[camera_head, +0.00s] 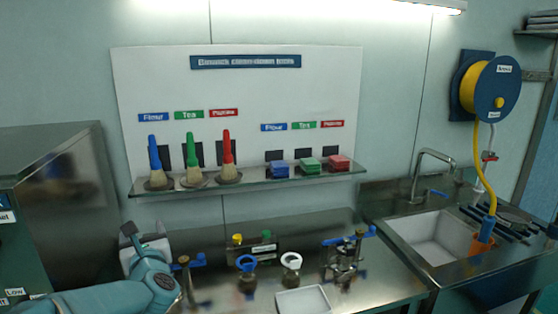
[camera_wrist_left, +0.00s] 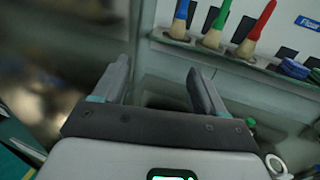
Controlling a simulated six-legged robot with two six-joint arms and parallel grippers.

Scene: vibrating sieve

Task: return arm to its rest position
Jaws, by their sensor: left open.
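My left gripper (camera_head: 130,232) is at the lower left of the head view, over the left end of the steel worktop, with its arm coming in from the left. In the left wrist view its two fingers (camera_wrist_left: 155,85) stand apart with nothing between them. It is apart from the shelf with the brushes. My right gripper is in neither view.
A shelf (camera_head: 250,182) holds blue, green and red brushes (camera_head: 193,160) and coloured blocks (camera_head: 309,166). The worktop bears valve-like fittings (camera_head: 345,258) and a white tray (camera_head: 303,300). A sink (camera_head: 432,238) and hose reel (camera_head: 497,88) are at right; a steel cabinet (camera_head: 60,190) is at left.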

